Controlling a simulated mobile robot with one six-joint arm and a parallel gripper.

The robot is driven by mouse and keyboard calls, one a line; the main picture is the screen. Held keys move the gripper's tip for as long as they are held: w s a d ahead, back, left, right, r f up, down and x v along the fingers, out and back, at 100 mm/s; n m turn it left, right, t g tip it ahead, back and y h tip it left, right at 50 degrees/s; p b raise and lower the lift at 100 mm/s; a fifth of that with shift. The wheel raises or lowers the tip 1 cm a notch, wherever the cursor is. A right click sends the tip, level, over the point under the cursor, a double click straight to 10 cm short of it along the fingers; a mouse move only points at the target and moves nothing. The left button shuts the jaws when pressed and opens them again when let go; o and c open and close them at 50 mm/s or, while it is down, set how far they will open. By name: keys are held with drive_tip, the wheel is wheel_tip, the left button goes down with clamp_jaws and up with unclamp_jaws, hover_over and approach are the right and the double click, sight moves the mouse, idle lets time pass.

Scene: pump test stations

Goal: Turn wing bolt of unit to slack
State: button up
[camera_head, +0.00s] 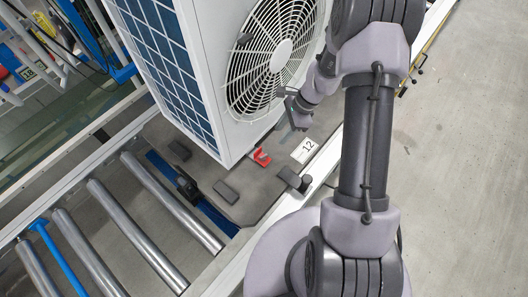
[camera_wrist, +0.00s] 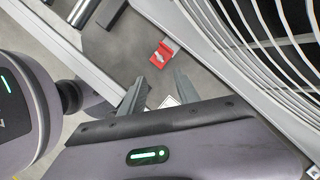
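The unit (camera_head: 220,70) is a large white box with a round fan grille and stands on a grey board (camera_head: 250,200). The fan grille also shows in the wrist view (camera_wrist: 262,40). A small red part (camera_head: 261,157) sits at the unit's foot; it also shows in the wrist view (camera_wrist: 164,53), just beyond the fingertips. I cannot make out a wing bolt for certain. My gripper (camera_head: 290,115) is beside the grille, above the board. In the wrist view its two fingers (camera_wrist: 158,83) are apart, with nothing held between them.
A white label reading 12 (camera_head: 305,150) lies on the board. A dark knob-like post (camera_head: 293,179) stands near the board's edge. Dark pads (camera_head: 226,192) lie nearby. Metal rollers (camera_head: 172,204) run at lower left. Bare floor (camera_head: 470,130) is free at right.

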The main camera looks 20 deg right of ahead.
sight(264, 156)
drive_tip(key=b+x, duration=0.5)
drive_tip(key=x, duration=1)
drive_tip(key=shift+s+a+r, duration=0.1)
